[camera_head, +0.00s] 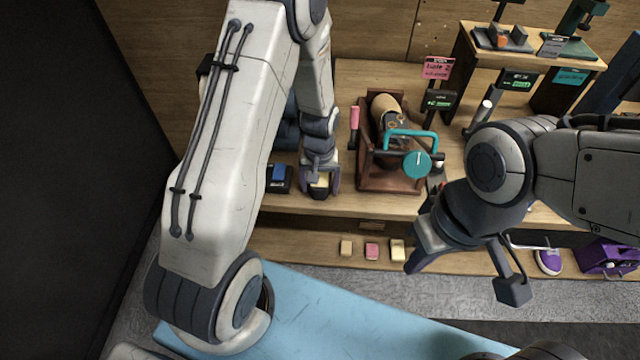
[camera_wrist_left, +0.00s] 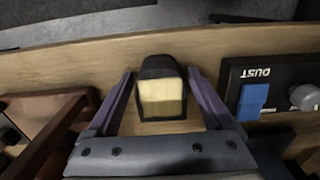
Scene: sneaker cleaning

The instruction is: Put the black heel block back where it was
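The black heel block (camera_wrist_left: 159,68) has a pale yellow face and sits on the wooden bench top in the left wrist view. In the head view it shows partly (camera_head: 319,192) at the bench's front edge, below my left gripper (camera_head: 320,186). In the wrist view the left gripper's two fingers (camera_wrist_left: 161,80) stand on either side of the block with narrow gaps, and the gripper is open. My right gripper (camera_head: 463,276) is open and empty, in front of the bench to the right.
A "DUST" box with a blue switch (camera_wrist_left: 253,100) stands close beside the block. Several small blocks (camera_head: 372,251) lie on the lower shelf.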

